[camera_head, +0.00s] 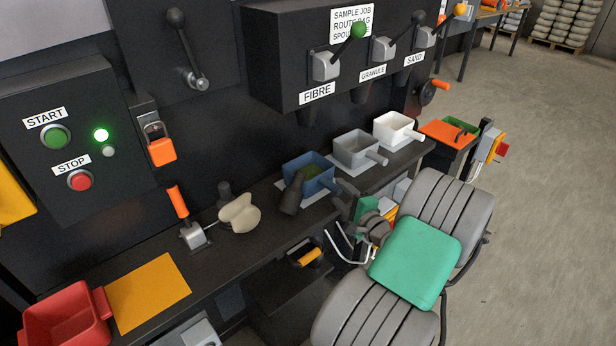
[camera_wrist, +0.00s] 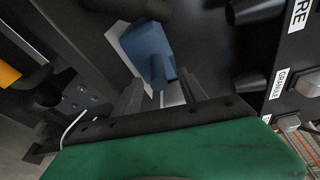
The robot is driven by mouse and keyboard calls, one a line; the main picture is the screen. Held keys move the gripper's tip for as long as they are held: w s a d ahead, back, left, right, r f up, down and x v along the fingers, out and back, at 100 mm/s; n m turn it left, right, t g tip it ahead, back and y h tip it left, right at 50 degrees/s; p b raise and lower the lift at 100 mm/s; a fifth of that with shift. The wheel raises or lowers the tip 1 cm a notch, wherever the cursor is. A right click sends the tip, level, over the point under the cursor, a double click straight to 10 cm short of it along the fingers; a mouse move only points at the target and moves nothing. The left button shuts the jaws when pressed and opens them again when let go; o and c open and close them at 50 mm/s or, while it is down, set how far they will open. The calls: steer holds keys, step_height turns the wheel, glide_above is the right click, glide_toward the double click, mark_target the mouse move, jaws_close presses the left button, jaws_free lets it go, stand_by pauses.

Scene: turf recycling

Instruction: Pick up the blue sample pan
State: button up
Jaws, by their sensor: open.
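The blue sample pan (camera_head: 316,186) sits on a white patch on the dark shelf, below the FIBRE spout, with some green matter inside. In the wrist view the blue pan (camera_wrist: 148,42) has its stub handle pointing toward me, between my two fingers. My gripper (camera_wrist: 160,80) is open and empty, its fingertips near the handle; I cannot tell whether they touch it. In the head view my gripper (camera_head: 350,198) is just right of the blue pan, partly hidden by my own arm.
A dark cylinder (camera_head: 292,196) overlaps the pan's left front. A grey pan (camera_head: 352,150) and a white pan (camera_head: 394,129) stand to the right. A cream object (camera_head: 240,214), an orange-handled lever (camera_head: 190,225), an orange mat (camera_head: 148,292) and a red bin (camera_head: 68,318) lie left.

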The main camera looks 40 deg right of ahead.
mark_target(328, 186)
steer(key=x, duration=0.2)
steer(key=p+x, duration=0.1)
steer(key=x, duration=0.3)
steer(key=shift+w+a, duration=0.15)
steer(key=shift+a, duration=0.2)
jaws_close()
